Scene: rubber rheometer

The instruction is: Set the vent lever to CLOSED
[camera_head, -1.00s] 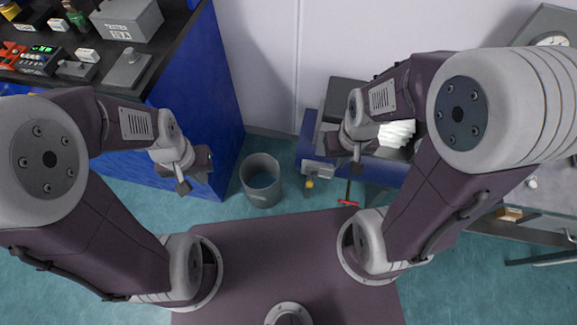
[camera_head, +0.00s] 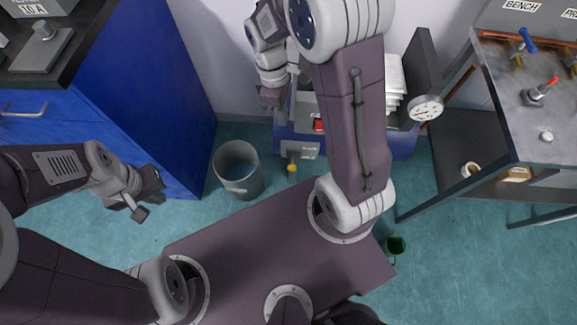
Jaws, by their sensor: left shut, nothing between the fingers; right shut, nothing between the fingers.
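On the grey-topped bench (camera_head: 500,92) at the right are a lever with a blue handle (camera_head: 527,42) near the back and one with a red handle (camera_head: 549,84) in front of it. No CLOSED mark is readable, and I cannot tell which, if either, is the vent lever. My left gripper (camera_head: 141,211) is shut and empty beside the blue cabinet at the left. My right gripper (camera_head: 269,106) is shut and empty above the left part of the blue machine, well left of the bench. Neither gripper is near these levers.
A grey bin (camera_head: 237,171) stands on the floor between the blue cabinet (camera_head: 165,90) and the blue machine (camera_head: 402,143). A round dial (camera_head: 426,108) is between machine and bench. A cup (camera_head: 470,170) is on the bench's lower shelf. A green mug (camera_head: 396,245) is near my base.

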